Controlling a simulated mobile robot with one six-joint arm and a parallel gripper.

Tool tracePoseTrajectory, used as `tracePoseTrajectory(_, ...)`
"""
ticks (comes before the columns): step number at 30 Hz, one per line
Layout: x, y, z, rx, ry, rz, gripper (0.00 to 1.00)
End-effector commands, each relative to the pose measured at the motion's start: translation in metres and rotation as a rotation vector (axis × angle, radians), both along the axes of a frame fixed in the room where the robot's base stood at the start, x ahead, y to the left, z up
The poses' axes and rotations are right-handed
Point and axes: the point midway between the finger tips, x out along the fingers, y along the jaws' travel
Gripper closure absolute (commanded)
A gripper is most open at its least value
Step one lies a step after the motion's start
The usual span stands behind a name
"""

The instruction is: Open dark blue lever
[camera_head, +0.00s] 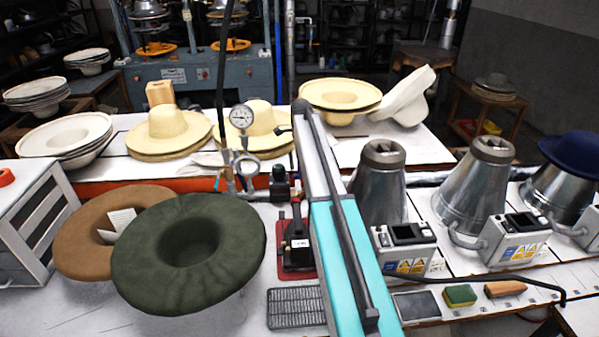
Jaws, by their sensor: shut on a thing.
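My arm rises through the middle of the head view, over the table, and hides what lies behind it. My gripper's fingers cannot be made out; they are hidden behind the arm. A small dark part shows just left of the arm's far end, but I cannot tell what it is. A pipe assembly with a round pressure gauge (242,117) and a black fitting (279,186) stands left of the arm. A narrow bluish piece (291,160) shows above the fitting, close to the arm. I cannot tell whether it is the dark blue lever, nor how the lever is set.
A dark green hat (190,250) and a brown hat (85,262) stand at the front left. Cream hats (168,130) line the back. Metal cone machines (474,195) and a navy hat (574,153) are at right. A red-based device (295,245) stands beside my arm.

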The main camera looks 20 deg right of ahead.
Motion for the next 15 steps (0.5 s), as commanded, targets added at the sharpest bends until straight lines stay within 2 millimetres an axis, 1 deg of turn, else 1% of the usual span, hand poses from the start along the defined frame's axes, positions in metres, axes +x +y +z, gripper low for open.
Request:
tracePoseTrajectory(1, 0.0044, -0.0004, 0.0031, -0.001, -0.012, -0.004, 1.0)
tracePoseTrajectory(13, 0.0031, -0.0069, 0.0039, 0.002, -0.013, -0.02, 1.0)
tracePoseTrajectory(14, 0.003, -0.0072, 0.004, 0.002, -0.013, -0.021, 0.81)
tracePoseTrajectory(15, 0.0028, -0.0076, 0.0037, 0.002, -0.013, -0.021, 0.75)
